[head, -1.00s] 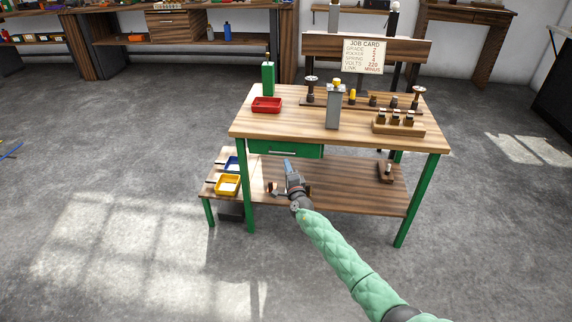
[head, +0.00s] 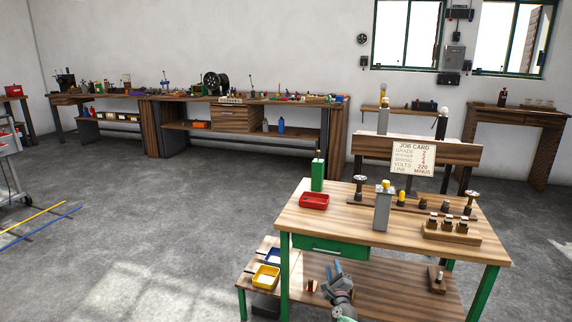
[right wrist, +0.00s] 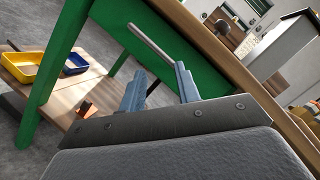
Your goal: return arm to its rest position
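My right gripper (head: 334,268) is in front of the workbench (head: 345,219), just below its green drawer (head: 330,247). In the right wrist view its two blue fingers (right wrist: 160,76) stand apart with nothing between them. The drawer's metal handle (right wrist: 150,43) lies just beyond the fingertips, apart from them. The drawer front looks flush with the bench. My right forearm is mostly cut off by the bottom edge of the head view. My left gripper is not in view.
A yellow tray (head: 265,277) and a blue tray (head: 273,256) sit on a low side stand at left. Open floor lies left.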

